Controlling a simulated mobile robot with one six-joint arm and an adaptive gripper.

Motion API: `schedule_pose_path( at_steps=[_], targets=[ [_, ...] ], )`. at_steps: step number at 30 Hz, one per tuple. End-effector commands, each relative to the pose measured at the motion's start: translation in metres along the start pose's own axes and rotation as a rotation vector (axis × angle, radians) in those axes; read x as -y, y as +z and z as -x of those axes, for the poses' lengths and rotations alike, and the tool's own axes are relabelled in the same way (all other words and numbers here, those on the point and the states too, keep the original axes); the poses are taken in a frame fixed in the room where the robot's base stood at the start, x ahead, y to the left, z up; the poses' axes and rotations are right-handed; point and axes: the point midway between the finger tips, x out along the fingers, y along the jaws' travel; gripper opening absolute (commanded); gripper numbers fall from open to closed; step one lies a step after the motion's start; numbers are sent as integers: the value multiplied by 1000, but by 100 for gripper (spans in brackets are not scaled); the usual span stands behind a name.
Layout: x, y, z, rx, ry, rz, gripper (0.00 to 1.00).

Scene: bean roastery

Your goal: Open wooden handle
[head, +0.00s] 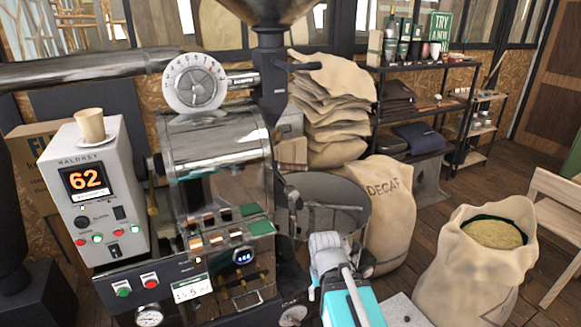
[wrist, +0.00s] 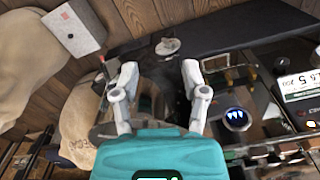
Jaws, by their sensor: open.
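The steel roaster (head: 215,150) stands left of centre in the head view. A brown wooden-looking piece (head: 292,152) shows at its right side, below the hopper column; I cannot tell whether it is the wooden handle. A slim brown-gold handle (head: 153,201) shows on the roaster's left. My gripper (head: 325,241) is low in the centre, right of the roaster's front and before the round cooling bin (head: 345,188). In the wrist view my gripper (wrist: 160,72) has its two fingers spread with nothing between them. No wooden handle is clear there.
A grey control box (head: 88,185) with a cup (head: 90,124) stands at left. A DECAF sack (head: 385,210) and an open bean sack (head: 480,265) stand at right. Stacked sacks (head: 330,105) and a shelf (head: 425,68) are behind. Some wooden floor shows between the sacks.

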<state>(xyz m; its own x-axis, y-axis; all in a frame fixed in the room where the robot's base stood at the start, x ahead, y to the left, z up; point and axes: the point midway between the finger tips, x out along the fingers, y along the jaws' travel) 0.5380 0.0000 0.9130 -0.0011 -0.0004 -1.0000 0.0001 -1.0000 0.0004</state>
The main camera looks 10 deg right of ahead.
Motion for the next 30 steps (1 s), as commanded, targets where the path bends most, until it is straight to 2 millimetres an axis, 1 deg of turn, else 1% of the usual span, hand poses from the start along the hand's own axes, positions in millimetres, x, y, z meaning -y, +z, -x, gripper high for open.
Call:
schedule_pose_path(
  at_steps=[7, 8, 9, 11, 14, 16, 17, 20, 23, 24, 26, 27, 29, 30],
  targets=[
    [0, 0, 0, 0, 0, 0, 57],
    [0, 0, 0, 0, 0, 0, 61],
    [0, 0, 0, -1, -1, 0, 68],
    [0, -2, 0, -4, -4, -3, 79],
    [3, -9, 1, -21, -24, -15, 80],
    [6, -18, 3, -45, -52, -31, 80],
    [12, -23, 4, -59, -67, -47, 80],
    [22, -47, 9, -120, -140, -96, 80],
    [30, -80, 18, -202, -244, -169, 80],
    [34, -95, 24, -239, -293, -207, 80],
    [37, -119, 34, -298, -373, -272, 80],
    [39, -136, 42, -338, -430, -319, 80],
    [40, -161, 55, -396, -519, -396, 80],
    [40, -178, 65, -434, -579, -450, 80]
  ],
)
